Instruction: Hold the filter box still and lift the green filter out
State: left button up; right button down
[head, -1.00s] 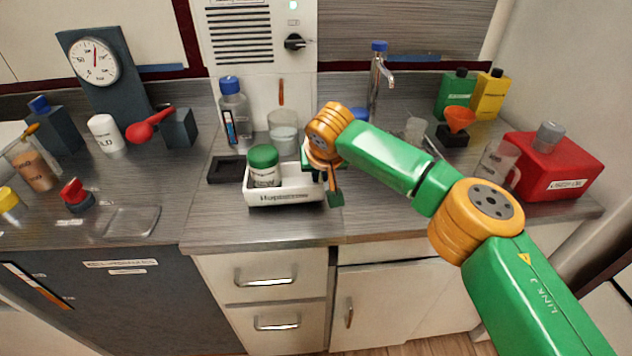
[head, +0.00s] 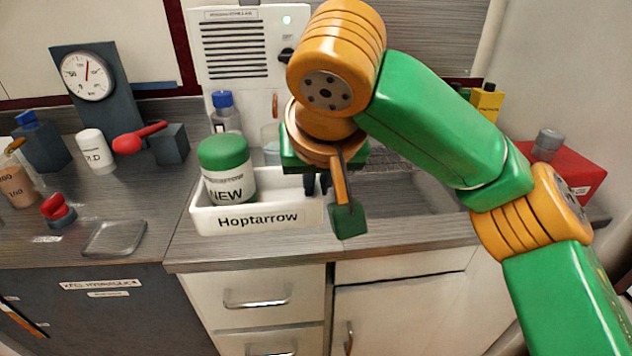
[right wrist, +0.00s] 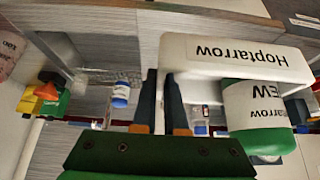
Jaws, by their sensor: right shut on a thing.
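The white filter box (head: 203,217), labelled "Hoptarrow", stands on the grey counter near its front edge. A green-capped white jar (head: 225,158) marked "NEW", apparently the green filter, stands upright in its left part. My right gripper (head: 317,184) is at the box's right end, pointing down, shut on that end wall. In the right wrist view, my right gripper (right wrist: 165,90) has its dark fingers at the end of the box (right wrist: 222,45), and the jar (right wrist: 252,105) shows further along. The arm hides part of the box's right end. My left gripper is not in view.
A sink (head: 410,205) lies right of the box behind my right arm. A red button (head: 57,209) and a clear dish (head: 114,238) are on the left counter. A blue-capped bottle (head: 225,115) stands behind the jar. A red container (head: 570,170) is at far right.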

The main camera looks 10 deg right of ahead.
jog(key=shift+w+d+f, duration=0.15)
jog(key=shift+w+f, duration=1.6)
jog(key=shift+w, duration=0.25)
jog(key=shift+w+d+f+p, duration=0.2)
jog(key=shift+w+f+p, duration=0.8)
jog(key=shift+w+f, duration=0.9)
jog(key=shift+w+d+f+p, duration=0.1)
jog(key=shift+w+f+p, duration=0.8)
jog(key=shift+w, duration=0.35)
jog(key=shift+w+d+f+p, duration=0.1)
jog(key=shift+w+f+p, duration=0.6)
jog(key=shift+w+f, duration=0.4)
jog(key=shift+w+f+p, duration=0.35)
jog(key=shift+w+f, duration=0.25)
jog(key=shift+w, duration=0.1)
jog(key=shift+r+p, duration=0.1)
jog(key=shift+p, duration=0.3)
jog(key=shift+d, duration=0.1)
jog(key=shift+s+f+p, duration=0.1)
jog(key=shift+f+p, duration=0.2)
jog(key=shift+f, duration=0.05)
